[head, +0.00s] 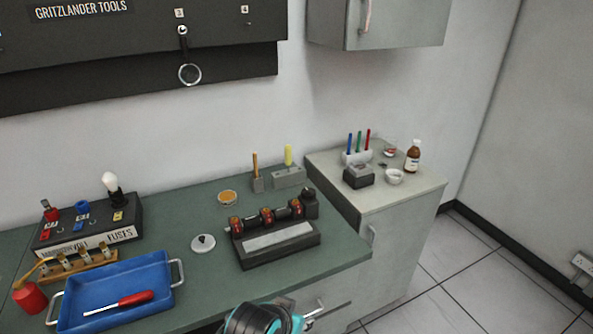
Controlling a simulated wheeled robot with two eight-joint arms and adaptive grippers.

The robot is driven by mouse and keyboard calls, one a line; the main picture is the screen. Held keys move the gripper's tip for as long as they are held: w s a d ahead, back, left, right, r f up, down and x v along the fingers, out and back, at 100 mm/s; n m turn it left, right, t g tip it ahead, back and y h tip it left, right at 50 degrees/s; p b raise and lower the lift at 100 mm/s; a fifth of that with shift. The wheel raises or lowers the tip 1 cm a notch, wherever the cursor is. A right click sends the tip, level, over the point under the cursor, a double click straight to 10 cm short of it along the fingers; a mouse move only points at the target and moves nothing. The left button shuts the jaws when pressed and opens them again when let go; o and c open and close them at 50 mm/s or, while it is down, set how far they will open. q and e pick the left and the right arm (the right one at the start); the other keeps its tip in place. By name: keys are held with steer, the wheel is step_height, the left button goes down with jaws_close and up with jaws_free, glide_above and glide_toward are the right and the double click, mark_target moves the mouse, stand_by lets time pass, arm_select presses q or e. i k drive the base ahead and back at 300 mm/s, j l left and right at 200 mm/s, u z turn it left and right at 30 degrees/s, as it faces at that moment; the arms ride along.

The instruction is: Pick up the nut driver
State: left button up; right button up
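A tool with a red handle (135,299) and a thin metal shaft lies in the blue tray (165,258) at the lower left of the head view. It looks like the nut driver, but its tip is too small to tell from a screwdriver. A black and teal part of my arm, likely the right one, shows at the bottom middle, in front of the bench edge. A thin metal piece sticks out from it to the right. It is well to the right of the tray and apart from the tool. I cannot make out two fingertips. My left gripper is out of view.
A fuse box (88,239), a wooden rack (78,262) and a red pot (30,298) crowd the tray's back and left. A white lidded dish (203,243) and a dark device (279,246) stand to the right. Green bench (190,205) is bare between them.

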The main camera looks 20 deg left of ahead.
mark_target(127, 301)
steer(key=j+u, duration=0.1)
steer(key=u, duration=2.2)
